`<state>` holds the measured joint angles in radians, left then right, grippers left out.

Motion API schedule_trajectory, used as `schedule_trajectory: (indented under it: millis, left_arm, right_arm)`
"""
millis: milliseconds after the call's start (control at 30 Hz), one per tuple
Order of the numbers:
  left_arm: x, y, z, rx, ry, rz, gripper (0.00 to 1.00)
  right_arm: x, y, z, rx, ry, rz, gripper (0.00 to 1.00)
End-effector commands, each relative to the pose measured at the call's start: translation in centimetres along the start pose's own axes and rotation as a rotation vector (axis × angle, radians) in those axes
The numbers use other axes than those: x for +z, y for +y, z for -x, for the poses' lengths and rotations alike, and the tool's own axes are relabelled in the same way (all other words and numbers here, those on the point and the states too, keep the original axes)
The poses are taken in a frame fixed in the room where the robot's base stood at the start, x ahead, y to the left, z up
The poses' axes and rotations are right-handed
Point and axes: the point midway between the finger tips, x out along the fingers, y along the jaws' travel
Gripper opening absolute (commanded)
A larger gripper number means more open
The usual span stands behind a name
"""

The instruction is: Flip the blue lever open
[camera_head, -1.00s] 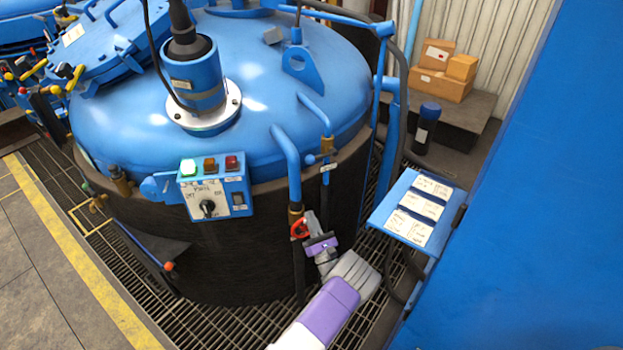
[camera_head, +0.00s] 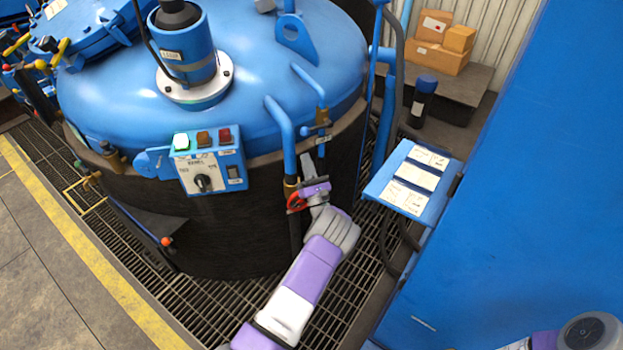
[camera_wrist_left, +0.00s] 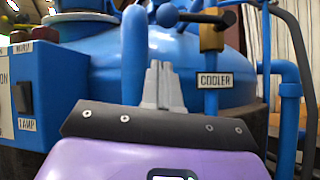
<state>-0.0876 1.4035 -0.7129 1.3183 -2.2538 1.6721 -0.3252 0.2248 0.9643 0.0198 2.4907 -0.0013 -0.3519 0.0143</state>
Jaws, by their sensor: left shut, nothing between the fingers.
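The blue lever (camera_wrist_left: 190,16) ends in a round blue ball and joins a brass valve body on a blue pipe, above a "COOLER" label (camera_wrist_left: 213,80). In the head view the same small valve (camera_head: 322,122) sits on the thin pipe at the furnace's front right. My left gripper (camera_wrist_left: 162,84) is shut and empty. Its grey fingertips point up just below the ball in the wrist picture; I cannot tell the exact gap. In the head view my left gripper (camera_head: 309,168) is below the valve, beside the thick blue pipe. My right gripper is out of view.
A red handwheel (camera_head: 297,201) is close to the left of my left gripper. A control box (camera_head: 210,170) with lamps and a knob is on the furnace (camera_head: 110,100). A sloped blue panel (camera_head: 412,180) with paper labels stands to the right.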

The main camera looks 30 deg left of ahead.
Motion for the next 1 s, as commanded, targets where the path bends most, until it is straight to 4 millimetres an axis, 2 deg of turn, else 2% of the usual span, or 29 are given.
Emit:
schedule_trajectory:
  millis: [67, 100, 300, 800, 1000]
  left_arm:
    - [-0.1, 0.1, -1.6, 0.004, -0.002, 0.002, 0.00]
    - [0.6, 0.0, -2.2, 0.002, -0.001, 0.003, 0.00]
    - [2.3, 0.1, -3.8, 0.001, 0.001, 0.001, 0.00]
    - [2.8, 0.1, -4.2, 0.000, 0.001, -0.001, 0.00]
    - [2.7, 1.4, -4.8, 0.013, 0.005, -0.013, 0.00]
  right_arm:
    - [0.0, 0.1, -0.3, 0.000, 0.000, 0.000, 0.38]
    - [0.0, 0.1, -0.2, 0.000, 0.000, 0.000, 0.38]
    - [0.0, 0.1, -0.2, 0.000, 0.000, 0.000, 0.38]
    - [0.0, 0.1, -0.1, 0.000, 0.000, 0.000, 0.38]
    - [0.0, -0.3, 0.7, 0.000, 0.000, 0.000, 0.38]
